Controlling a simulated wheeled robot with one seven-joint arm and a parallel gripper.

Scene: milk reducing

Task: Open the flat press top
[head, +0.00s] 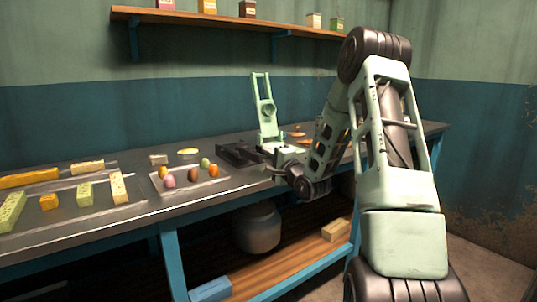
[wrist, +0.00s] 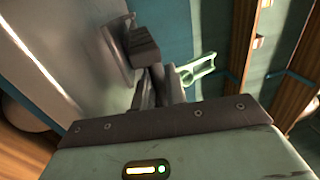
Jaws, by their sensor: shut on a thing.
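The flat press stands on the workbench in the head view. Its pale green frame (head: 264,108), with a round boss, stands up steeply, and its dark base (head: 237,153) lies flat at its left. My gripper (head: 272,168) is low at the front of the press, near the bench edge. In the wrist view my gripper's dark fingers (wrist: 157,84) are close together, shut on a dark part of the press. A dark block (wrist: 144,46) and a round plate are by the fingertips; the exact contact is hidden. A pale green loop (wrist: 198,72) shows beyond the fingers.
A tray (head: 208,187) with several egg-shaped pieces lies left of the press. Another tray (head: 85,222) with coloured blocks is further left. A wall shelf (head: 220,22) holds small cartons. A grey pot (head: 257,228) stands on the lower shelf.

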